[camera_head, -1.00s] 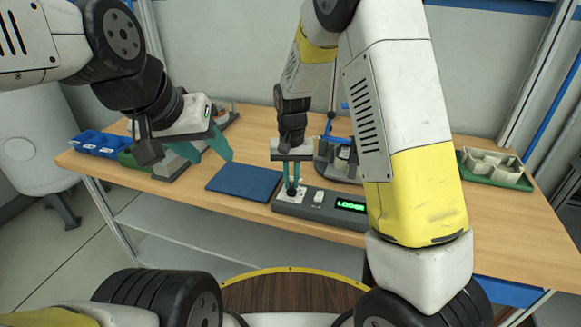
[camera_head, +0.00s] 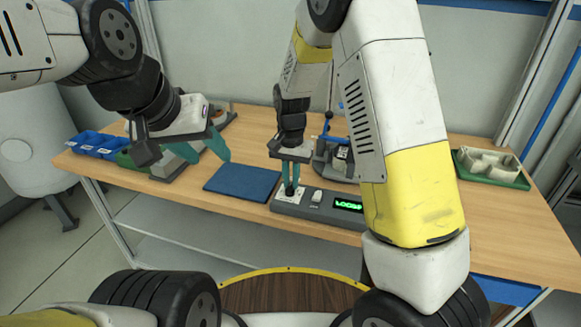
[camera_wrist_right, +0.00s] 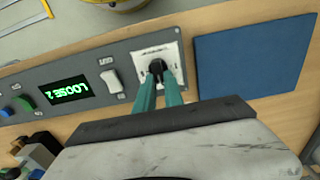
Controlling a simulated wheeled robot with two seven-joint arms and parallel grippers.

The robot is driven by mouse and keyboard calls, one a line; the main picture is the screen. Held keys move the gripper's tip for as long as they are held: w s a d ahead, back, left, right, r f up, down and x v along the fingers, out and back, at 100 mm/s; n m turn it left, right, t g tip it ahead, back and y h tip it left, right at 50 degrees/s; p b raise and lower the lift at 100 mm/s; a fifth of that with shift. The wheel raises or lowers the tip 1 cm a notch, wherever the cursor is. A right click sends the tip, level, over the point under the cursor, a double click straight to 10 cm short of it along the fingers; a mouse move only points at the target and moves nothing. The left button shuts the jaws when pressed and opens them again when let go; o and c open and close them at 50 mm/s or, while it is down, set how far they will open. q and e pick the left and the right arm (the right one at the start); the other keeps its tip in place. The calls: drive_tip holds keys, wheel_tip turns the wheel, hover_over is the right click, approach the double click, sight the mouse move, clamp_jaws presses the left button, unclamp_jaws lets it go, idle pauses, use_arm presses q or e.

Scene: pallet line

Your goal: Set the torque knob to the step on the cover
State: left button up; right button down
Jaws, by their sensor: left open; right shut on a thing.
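The grey control box (camera_head: 325,209) lies at the table's front edge. Its black torque knob (camera_wrist_right: 157,67) sits on a white dial plate (camera_wrist_right: 175,57) in the right wrist view. My right gripper (camera_head: 290,188) points down with its teal fingers shut on the knob; it also shows in the right wrist view (camera_wrist_right: 160,82). The green display (camera_wrist_right: 63,90) reads "LOOSE 2", upside down in that view. A white rocker switch (camera_wrist_right: 111,80) is beside the dial. My left gripper (camera_head: 208,152) is open and empty above the table's left part. I cannot make out a step marked on a cover.
A blue mat (camera_head: 243,183) lies left of the box. Blue bins (camera_head: 98,144) stand at the far left. A fixture with a blue lever (camera_head: 330,150) stands behind the box. A green tray (camera_head: 494,173) holding a pale part (camera_head: 488,162) is at right.

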drive_tip(key=c, duration=1.4)
unclamp_jaws()
drive_tip(key=shift+c, duration=0.2)
drive_tip(key=shift+r, duration=0.1)
wheel_tip(320, 180, up, 7)
drive_tip(key=shift+r, duration=0.35)
